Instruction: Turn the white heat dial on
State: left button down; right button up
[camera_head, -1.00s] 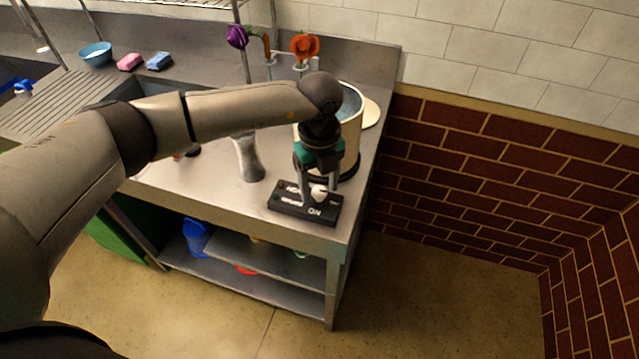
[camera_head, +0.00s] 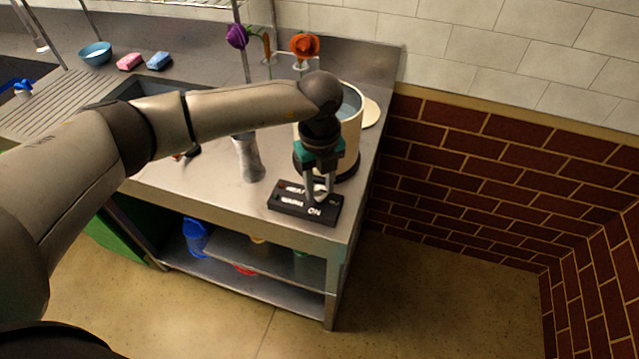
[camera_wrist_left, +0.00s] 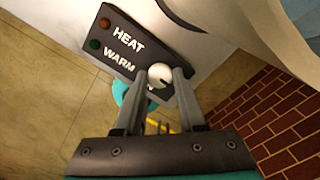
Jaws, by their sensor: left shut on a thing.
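The white heat dial (camera_wrist_left: 159,74) sits on a black control box (camera_head: 290,203) at the counter's front right. The box has the words HEAT, WARM and ON in white. In the left wrist view, the box (camera_wrist_left: 133,30) shows a red and a green round spot beside the words. My left gripper (camera_head: 318,193) reaches down to the box from above. Its two fingers (camera_wrist_left: 157,80) are closed on the dial, one on each side. Part of the dial is hidden by the fingers. My right gripper is in neither view.
A cream pot (camera_head: 350,135) stands right behind the box, close to my gripper. A grey vase (camera_head: 248,158) stands to the left on the steel counter (camera_head: 215,190). Purple and orange flowers (camera_head: 305,46) are at the back. A brick wall (camera_head: 460,150) is on the right.

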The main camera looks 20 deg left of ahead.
pick_arm(q)
jog(key=m+b, duration=0.1)
jog(key=m, duration=0.3)
jog(key=shift+m, duration=0.3)
jog(key=m+b, duration=0.2)
jog(key=m, duration=0.2)
jog(key=m+b, duration=0.2)
jog(key=m, duration=0.3)
jog(key=shift+m+b, duration=0.8)
jog(key=shift+m, duration=1.1)
jog(key=shift+r, duration=0.1)
jog(key=c, duration=0.5)
grip_release()
